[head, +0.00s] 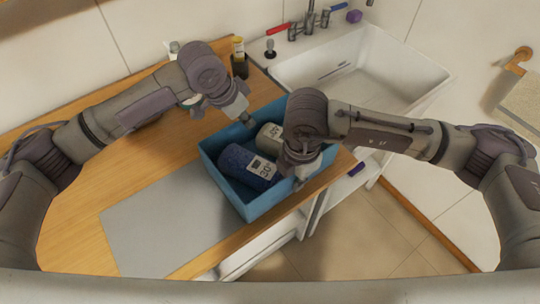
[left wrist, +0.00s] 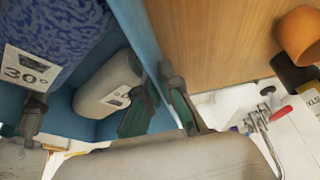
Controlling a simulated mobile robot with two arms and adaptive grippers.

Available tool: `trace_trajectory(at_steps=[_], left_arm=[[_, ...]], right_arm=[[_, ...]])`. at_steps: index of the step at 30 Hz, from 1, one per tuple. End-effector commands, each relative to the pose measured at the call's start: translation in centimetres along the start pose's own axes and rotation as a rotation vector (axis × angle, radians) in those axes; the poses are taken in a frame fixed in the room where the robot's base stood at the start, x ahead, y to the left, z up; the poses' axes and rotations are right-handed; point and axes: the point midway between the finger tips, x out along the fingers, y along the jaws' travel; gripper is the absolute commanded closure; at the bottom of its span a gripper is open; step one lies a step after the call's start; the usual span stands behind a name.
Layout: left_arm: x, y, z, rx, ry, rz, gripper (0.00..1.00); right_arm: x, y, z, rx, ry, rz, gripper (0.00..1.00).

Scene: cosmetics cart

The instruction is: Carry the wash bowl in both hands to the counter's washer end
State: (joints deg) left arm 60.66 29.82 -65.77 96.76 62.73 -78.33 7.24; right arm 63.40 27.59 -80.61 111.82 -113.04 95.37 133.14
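The wash bowl (head: 222,186) is a blue rectangular tub at the sink end of the wooden counter. It holds a dark blue patterned roll labelled 30° (head: 242,168) and a beige roll (head: 270,137). My left gripper (head: 246,120) is at its far-left wall. In the left wrist view its fingers (left wrist: 160,108) sit close on either side of the blue wall (left wrist: 146,45). My right gripper (head: 302,172) is at the opposite, near-right wall. Its wrist hides that rim, and its finger gap is not clear. I cannot tell whether the bowl is lifted.
A white sink (head: 370,75) with a tap (head: 310,20) lies beyond the bowl to the right. A grey mat (head: 155,225) covers clear counter at the near left. Small bottles (head: 239,60) stand near the back wall. The counter's front edge runs close beside the bowl.

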Motion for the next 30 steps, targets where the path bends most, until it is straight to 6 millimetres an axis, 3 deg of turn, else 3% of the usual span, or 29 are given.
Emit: trace_trajectory(at_steps=[8,21,30], left_arm=[[-1.1,0.0,-0.5,0.001,0.003,-0.001,1.00],[-4.7,0.0,-2.0,0.001,0.002,0.000,1.00],[-4.7,0.0,-2.0,0.001,0.002,-0.001,1.00]], right_arm=[[-1.1,0.1,0.0,0.000,0.000,0.003,1.00],[-5.1,0.1,0.0,0.000,0.000,0.002,1.00],[-5.1,0.1,0.0,0.000,0.000,0.002,1.00]])
